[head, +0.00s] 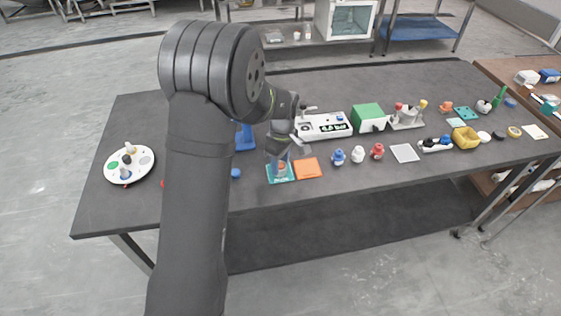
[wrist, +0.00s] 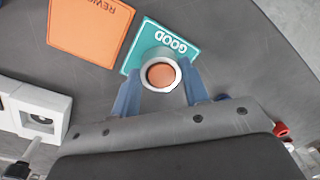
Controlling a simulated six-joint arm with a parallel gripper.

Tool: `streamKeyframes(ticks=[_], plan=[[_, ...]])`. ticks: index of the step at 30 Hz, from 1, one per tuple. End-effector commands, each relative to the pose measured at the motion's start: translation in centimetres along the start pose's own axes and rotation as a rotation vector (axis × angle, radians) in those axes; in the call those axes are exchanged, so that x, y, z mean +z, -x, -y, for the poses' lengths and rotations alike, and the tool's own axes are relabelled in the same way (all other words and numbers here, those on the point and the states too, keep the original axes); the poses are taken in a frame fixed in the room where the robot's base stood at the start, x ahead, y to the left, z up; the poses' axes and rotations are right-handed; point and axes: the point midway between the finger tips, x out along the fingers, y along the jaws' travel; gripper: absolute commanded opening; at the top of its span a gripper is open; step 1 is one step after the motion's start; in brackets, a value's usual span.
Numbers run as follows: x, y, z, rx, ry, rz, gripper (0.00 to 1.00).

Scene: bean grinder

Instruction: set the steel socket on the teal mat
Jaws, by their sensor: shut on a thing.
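The steel socket (wrist: 147,62) is a short grey ring with an orange-brown centre in the wrist view. It is between the two blue fingers of my gripper (wrist: 160,88), which is shut on it. The teal mat (wrist: 183,30), marked GOOD, lies under and beyond the socket. In the head view my gripper (head: 281,163) is over the teal mat (head: 287,177) near the table's front edge. The socket covers part of the mat; I cannot tell if it touches the mat or hangs just above it.
An orange mat (head: 308,168) lies right beside the teal one. A white panel device (head: 323,126) stands behind. A blue knob piece (head: 338,157) and similar white and red ones stand to the right. A round white tray (head: 129,164) is at the far left.

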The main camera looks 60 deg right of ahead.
Motion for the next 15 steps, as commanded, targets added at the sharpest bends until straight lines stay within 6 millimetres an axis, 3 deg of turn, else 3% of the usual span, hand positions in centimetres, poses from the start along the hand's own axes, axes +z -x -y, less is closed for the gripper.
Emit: streamKeyframes(ticks=[8,9,12,15], plan=[[0.00,-0.25,-0.03,0.000,0.000,0.000,0.04],[0.01,-0.22,-0.02,0.000,0.000,0.000,0.49],[0.01,-0.21,-0.02,0.000,0.000,0.000,0.63],[0.01,-0.20,-0.02,0.000,0.000,0.000,0.63]])
